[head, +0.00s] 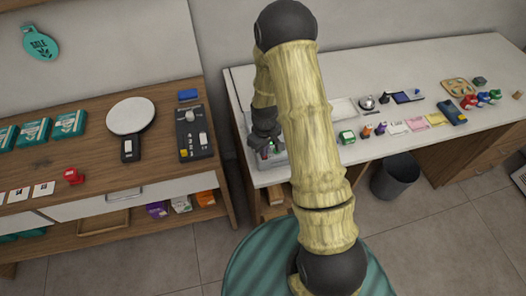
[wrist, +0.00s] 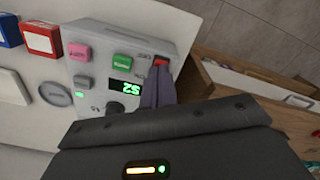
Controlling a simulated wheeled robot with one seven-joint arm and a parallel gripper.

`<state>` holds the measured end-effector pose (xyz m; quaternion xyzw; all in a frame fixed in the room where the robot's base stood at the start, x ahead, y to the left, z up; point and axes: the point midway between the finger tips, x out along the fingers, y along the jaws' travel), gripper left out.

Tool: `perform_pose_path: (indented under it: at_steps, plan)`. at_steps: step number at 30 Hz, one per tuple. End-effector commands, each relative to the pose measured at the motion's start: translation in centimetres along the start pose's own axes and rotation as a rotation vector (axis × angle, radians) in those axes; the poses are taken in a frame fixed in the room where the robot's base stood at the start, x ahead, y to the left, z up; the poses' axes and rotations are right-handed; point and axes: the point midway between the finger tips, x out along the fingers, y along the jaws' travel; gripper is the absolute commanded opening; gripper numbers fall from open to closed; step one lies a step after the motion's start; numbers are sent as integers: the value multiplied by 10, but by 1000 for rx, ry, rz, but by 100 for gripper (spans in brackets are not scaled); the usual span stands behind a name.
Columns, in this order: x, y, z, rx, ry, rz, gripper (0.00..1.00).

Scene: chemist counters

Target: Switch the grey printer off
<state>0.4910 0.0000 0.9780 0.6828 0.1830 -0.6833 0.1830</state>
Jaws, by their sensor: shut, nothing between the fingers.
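The grey printer (wrist: 110,42) fills the upper left of the wrist view. Its top has a pink button (wrist: 79,51), a green button (wrist: 122,62), a red switch (wrist: 160,62), a dark knob (wrist: 115,108) and a display (wrist: 127,88) lit with green characters. My gripper (wrist: 158,72) is shut and empty, its fingertips at the red switch and partly covering it. I cannot tell whether they touch it. In the head view the printer (head: 275,161) is at the left front of the white counter, mostly hidden by my arm and gripper (head: 264,147).
Red (wrist: 42,38) and blue (wrist: 9,29) blocks stand left of the printer in the wrist view. The white counter (head: 400,70) holds several small items to the right. A wooden counter (head: 100,175) stands left across a gap. A dark bin (head: 395,176) is on the floor.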

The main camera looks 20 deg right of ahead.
Motion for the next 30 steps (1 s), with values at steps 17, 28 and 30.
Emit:
perform_pose_path:
  at_steps: [17, 28, 30]
  plan:
    - [-1, 0, 0, 0, 0, 0, 0]
    - [-26, 0, 0, 0, 1, 0, 0]
    - [-31, 0, 0, 0, 1, 0, 0]
